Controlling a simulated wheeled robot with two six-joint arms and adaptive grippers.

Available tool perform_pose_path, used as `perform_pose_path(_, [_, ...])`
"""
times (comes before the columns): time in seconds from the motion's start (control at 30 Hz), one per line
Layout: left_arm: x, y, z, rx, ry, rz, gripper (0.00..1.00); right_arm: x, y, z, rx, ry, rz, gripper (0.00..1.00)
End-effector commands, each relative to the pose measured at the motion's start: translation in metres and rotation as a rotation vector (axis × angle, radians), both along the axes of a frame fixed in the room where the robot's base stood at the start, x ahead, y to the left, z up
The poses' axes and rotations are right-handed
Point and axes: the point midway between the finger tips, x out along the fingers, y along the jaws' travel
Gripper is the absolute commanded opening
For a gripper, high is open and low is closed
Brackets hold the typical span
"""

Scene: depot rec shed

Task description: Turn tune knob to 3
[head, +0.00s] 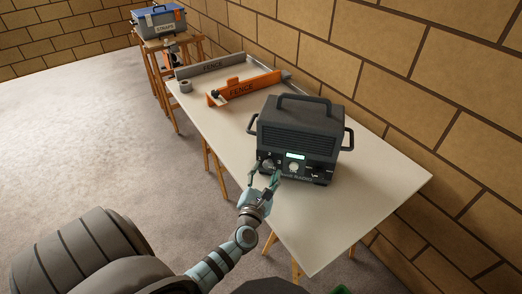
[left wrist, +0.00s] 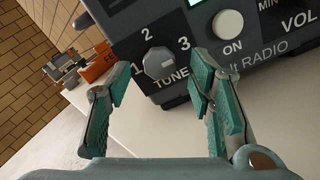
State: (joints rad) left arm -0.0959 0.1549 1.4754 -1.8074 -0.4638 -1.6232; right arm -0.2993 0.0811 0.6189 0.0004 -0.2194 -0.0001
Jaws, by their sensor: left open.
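A dark grey radio (head: 298,130) with a top handle and a lit green display stands on the white table. In the left wrist view its tune knob (left wrist: 158,62) is a grey round knob with a lighter pointer, above the word TUNE, with 1, 2 and 3 around it. I cannot tell for sure which number the pointer faces. My left gripper (head: 264,176) is at the radio's front. In the left wrist view its teal-padded fingers (left wrist: 160,85) are open, one on each side of the knob, with no clear contact. My right gripper is out of view.
A white round ON button (left wrist: 228,24) and the VOL marking are right of the knob. The white table (head: 385,180) is bare to the radio's right. A brick wall is behind.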

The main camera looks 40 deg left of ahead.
Motion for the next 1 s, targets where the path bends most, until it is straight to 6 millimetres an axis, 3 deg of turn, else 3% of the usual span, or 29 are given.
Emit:
perform_pose_path(0.2, [-0.055,-0.026,-0.001,-0.003,0.004,0.000,0.48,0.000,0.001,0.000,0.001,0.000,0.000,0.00])
perform_pose_path(0.4, [-0.086,-0.041,0.000,-0.001,0.002,0.001,0.48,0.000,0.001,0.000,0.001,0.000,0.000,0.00])
perform_pose_path(1.0, [-0.090,-0.040,0.002,-0.026,-0.013,0.011,0.48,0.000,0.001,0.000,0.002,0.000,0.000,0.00])
